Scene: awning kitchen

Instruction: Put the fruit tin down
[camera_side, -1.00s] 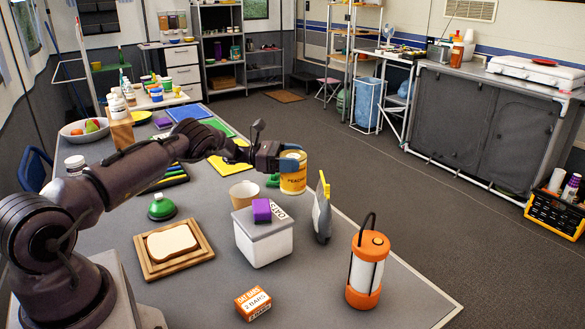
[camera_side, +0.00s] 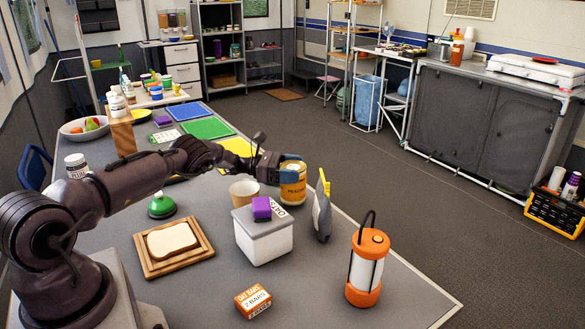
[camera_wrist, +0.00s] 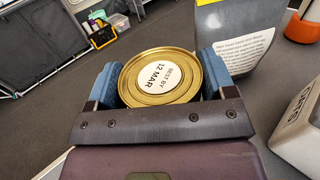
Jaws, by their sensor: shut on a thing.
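The fruit tin (camera_side: 293,186) is a yellow-orange can with a peach label and a gold lid. The tin is upright near the far right edge of the grey table (camera_side: 200,298). I cannot tell whether its base touches the table.
A tan cup (camera_side: 244,190) stands just left of the tin. A grey bag-like item with a yellow top (camera_side: 322,212) is close on its right. A white oats box (camera_side: 264,238) and an orange lantern (camera_side: 367,268) are nearer the camera. The table edge lies just beyond the tin.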

